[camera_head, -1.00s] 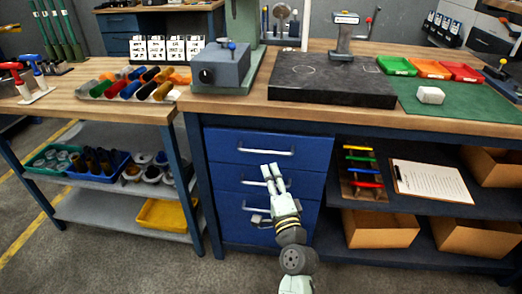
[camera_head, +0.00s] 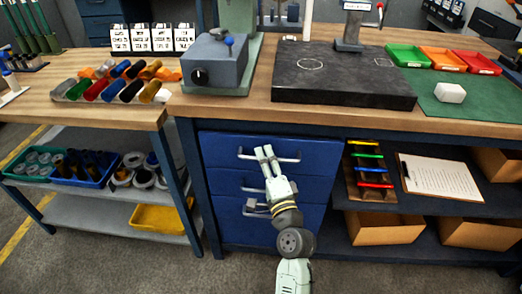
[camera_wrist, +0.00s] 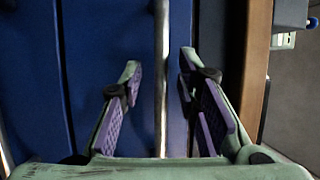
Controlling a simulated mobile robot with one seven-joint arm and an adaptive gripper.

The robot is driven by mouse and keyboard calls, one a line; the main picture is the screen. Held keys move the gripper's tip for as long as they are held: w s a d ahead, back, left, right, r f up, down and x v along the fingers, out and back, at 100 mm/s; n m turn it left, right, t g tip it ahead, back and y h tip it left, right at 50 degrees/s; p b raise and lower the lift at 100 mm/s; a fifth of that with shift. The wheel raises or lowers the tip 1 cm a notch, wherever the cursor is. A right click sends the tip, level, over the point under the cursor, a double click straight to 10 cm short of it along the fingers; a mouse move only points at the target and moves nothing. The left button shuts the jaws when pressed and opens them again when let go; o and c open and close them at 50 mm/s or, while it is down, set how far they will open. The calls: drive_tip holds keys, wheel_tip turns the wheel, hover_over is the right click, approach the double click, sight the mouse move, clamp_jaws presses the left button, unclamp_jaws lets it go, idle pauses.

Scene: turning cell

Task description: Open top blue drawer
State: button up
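The top blue drawer (camera_head: 225,147) is the uppermost of the blue drawers under the workbench, and it looks shut. Its silver bar handle (camera_head: 286,160) shows in the head view, partly covered by my fingertips. My gripper (camera_head: 264,153) is raised in front of this handle. In the wrist view, my gripper (camera_wrist: 160,85) is open, and the handle bar (camera_wrist: 161,60) runs lengthwise between the two purple-padded fingers. Gaps show on both sides of the bar, so neither finger seems to touch it.
Lower blue drawers with silver handles (camera_head: 240,210) lie below. A shelf to the right holds a clipboard (camera_head: 440,177) and a coloured rack (camera_head: 369,170). The wooden bench top (camera_head: 240,108) overhangs the drawers. A left table (camera_head: 100,117) stands close by.

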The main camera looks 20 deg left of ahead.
drive_tip(key=shift+w+a, duration=0.15)
drive_tip(key=shift+a, duration=0.05)
drive_tip(key=shift+r, duration=0.1)
drive_tip(key=shift+c, duration=0.4)
clamp_jaws()
idle(0.4)
